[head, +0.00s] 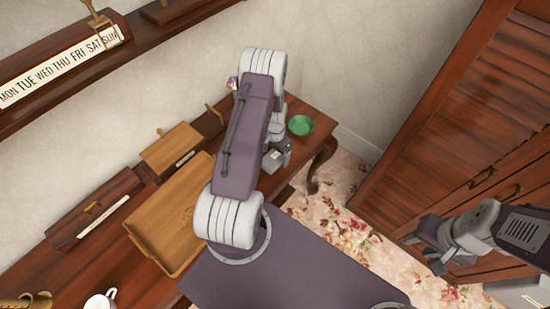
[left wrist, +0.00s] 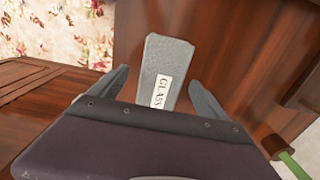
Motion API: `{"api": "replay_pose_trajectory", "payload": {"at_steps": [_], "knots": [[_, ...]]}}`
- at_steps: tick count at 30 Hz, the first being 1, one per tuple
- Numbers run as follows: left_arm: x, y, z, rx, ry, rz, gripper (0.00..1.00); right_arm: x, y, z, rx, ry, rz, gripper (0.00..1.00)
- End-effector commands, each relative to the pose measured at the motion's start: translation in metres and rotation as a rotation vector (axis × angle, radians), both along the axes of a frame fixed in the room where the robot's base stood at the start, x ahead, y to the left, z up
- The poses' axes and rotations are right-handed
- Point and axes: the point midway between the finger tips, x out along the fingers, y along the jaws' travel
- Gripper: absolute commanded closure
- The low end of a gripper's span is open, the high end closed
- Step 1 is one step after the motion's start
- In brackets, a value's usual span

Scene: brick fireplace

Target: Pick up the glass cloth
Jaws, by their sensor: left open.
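The glass cloth is a grey folded cloth (left wrist: 165,58) with a white tag reading GLASS, in the left wrist view. It lies on dark reddish-brown wood. My left gripper (left wrist: 158,76) is open, with one finger on each side of the cloth in the picture. I cannot tell whether the fingers touch it. In the head view my left gripper (head: 279,157) is over the right end of the wooden table, partly hidden by my arm. The cloth is not clear there. My right gripper (head: 422,254) is at the right, its fingers apart and empty.
A green bowl (head: 300,125) sits at the table's right end. A wooden tray (head: 140,240), wooden boxes (head: 171,148) and a white cup (head: 101,300) are further left. A labelled shelf (head: 55,75) is above. Wooden cupboard doors (head: 470,140) stand at the right.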

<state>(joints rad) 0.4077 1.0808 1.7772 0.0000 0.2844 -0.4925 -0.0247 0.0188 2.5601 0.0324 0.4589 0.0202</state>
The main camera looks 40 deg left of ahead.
Motion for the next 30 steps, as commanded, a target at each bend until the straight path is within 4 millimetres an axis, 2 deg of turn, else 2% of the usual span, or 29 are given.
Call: {"api": "replay_pose_trajectory", "payload": {"at_steps": [5,11,12,19,26,30], "knots": [[0.000,0.001,-0.023,0.000,0.001,0.000,0.13,0.000,0.000,0.005,0.000,0.000,0.000,0.64],[0.001,0.001,-0.025,0.001,-0.001,0.000,0.13,0.000,0.000,0.005,0.000,0.000,0.000,0.64],[0.001,0.001,-0.025,0.001,-0.001,-0.001,0.16,0.000,0.000,0.005,0.000,0.000,0.000,0.64],[0.001,0.001,-0.025,0.000,-0.001,-0.001,0.79,0.000,0.000,0.005,0.000,0.000,0.000,0.64],[0.001,0.001,-0.024,0.001,-0.001,-0.001,0.79,0.000,0.000,0.004,0.000,0.000,0.000,0.64],[0.002,0.001,-0.016,0.001,-0.003,-0.001,0.79,0.000,0.000,0.002,0.000,0.000,0.000,0.64]]}}
